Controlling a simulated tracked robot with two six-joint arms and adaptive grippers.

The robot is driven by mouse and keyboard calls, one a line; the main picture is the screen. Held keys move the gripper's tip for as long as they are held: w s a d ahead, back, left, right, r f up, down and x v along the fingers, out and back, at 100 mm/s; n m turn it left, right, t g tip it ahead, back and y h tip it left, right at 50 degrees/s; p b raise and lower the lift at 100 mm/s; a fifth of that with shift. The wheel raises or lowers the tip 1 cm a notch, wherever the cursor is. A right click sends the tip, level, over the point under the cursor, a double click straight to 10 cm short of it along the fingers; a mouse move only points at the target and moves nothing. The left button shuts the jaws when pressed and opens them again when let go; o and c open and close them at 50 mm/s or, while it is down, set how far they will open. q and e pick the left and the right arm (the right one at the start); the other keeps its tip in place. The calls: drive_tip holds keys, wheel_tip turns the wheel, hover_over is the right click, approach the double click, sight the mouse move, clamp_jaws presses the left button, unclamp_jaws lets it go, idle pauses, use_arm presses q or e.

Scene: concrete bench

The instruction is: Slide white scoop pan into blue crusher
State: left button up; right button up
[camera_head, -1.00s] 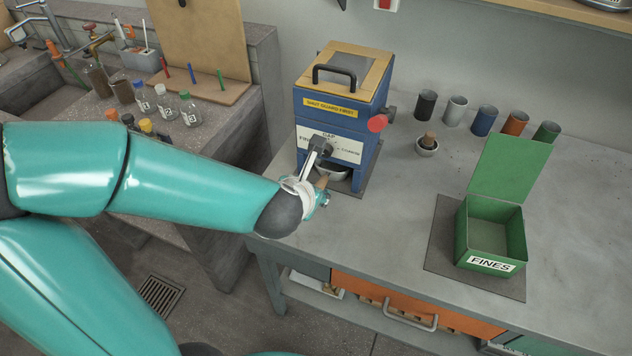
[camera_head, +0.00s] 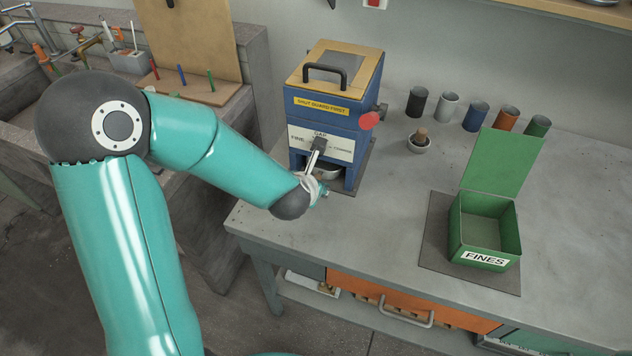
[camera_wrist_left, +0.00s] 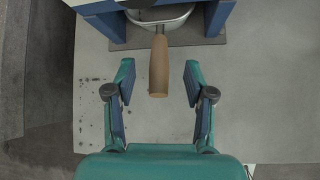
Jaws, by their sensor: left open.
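The blue crusher (camera_head: 333,122) stands on the bench with a wooden lid and a dark lever on its front. The white scoop pan (camera_head: 328,173) sits in its low front opening, mostly hidden by the crusher and my arm. In the left wrist view the pan's rim (camera_wrist_left: 158,17) shows between the crusher's legs (camera_wrist_left: 220,17). Its wooden handle (camera_wrist_left: 159,68) points out towards me. My left gripper (camera_wrist_left: 158,78) is open, with one finger on each side of the handle and gaps on both sides. My right gripper is out of view.
A green box labelled FINES (camera_head: 484,232) stands open on a dark mat to the right. The bench's front middle is clear.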

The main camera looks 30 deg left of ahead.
use_arm(q)
drive_tip(key=x, duration=0.6)
drive_tip(key=shift+w+a+f, duration=0.1)
drive_tip(key=shift+w+f, duration=0.05)
drive_tip(key=shift+f, duration=0.05)
drive_tip(key=shift+c, duration=0.4)
clamp_jaws()
drive_tip(key=shift+o, duration=0.2)
unclamp_jaws()
drive_tip(key=shift+r, duration=0.15)
drive_tip(key=v, duration=1.1)
drive_tip(key=shift+s+r, duration=0.2)
drive_tip(key=shift+s, duration=0.05)
